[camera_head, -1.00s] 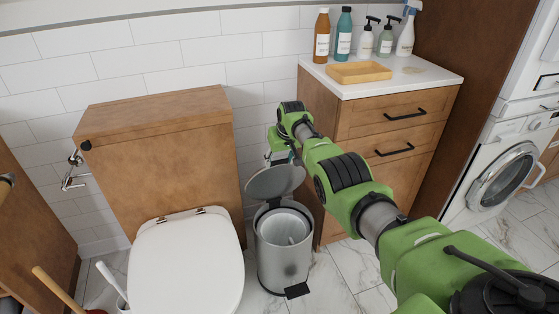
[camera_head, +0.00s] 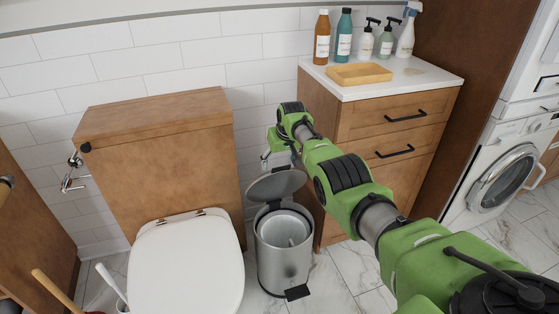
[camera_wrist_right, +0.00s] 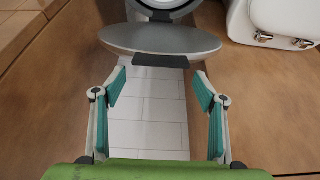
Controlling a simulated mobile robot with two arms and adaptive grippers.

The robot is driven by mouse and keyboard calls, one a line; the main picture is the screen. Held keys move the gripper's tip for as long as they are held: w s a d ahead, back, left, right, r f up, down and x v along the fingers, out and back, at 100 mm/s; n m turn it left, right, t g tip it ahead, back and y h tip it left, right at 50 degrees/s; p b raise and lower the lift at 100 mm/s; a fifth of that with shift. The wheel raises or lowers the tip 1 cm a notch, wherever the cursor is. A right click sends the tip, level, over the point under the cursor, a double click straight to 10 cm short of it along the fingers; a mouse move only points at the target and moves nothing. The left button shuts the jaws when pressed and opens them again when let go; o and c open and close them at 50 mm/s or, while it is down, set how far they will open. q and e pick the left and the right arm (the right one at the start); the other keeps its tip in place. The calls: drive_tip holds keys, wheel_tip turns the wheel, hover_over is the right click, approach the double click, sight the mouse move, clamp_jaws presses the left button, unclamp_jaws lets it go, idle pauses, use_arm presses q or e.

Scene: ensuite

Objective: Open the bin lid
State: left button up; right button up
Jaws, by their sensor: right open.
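The bin (camera_head: 284,250) is a grey metal pedal bin standing on the floor between the toilet and the wooden cabinet. Its round grey lid (camera_head: 276,184) is raised and tilted back, so the light inner bucket (camera_head: 285,227) shows. In the right wrist view the lid (camera_wrist_right: 160,39) lies just beyond the fingertips, with the bin's rim behind it. My right gripper (camera_wrist_right: 160,84) is open and empty, its teal finger pads wide apart. In the head view the right gripper (camera_head: 270,158) is behind and above the lid, partly hidden by its own arm. My left gripper is not in view.
The toilet (camera_head: 187,262) stands close on the bin's left. The wooden cabinet (camera_head: 400,165) is close on its right, with bottles and a yellow tray (camera_head: 359,73) on top. A tiled wall is behind. Floor is clear in front of the cabinet.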

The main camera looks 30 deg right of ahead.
drive_tip(key=shift+r, duration=0.1)
drive_tip(key=v, duration=1.1)
drive_tip(key=shift+s+r, duration=0.2)
drive_tip(key=shift+r, duration=0.15)
drive_tip(key=shift+a, duration=0.1)
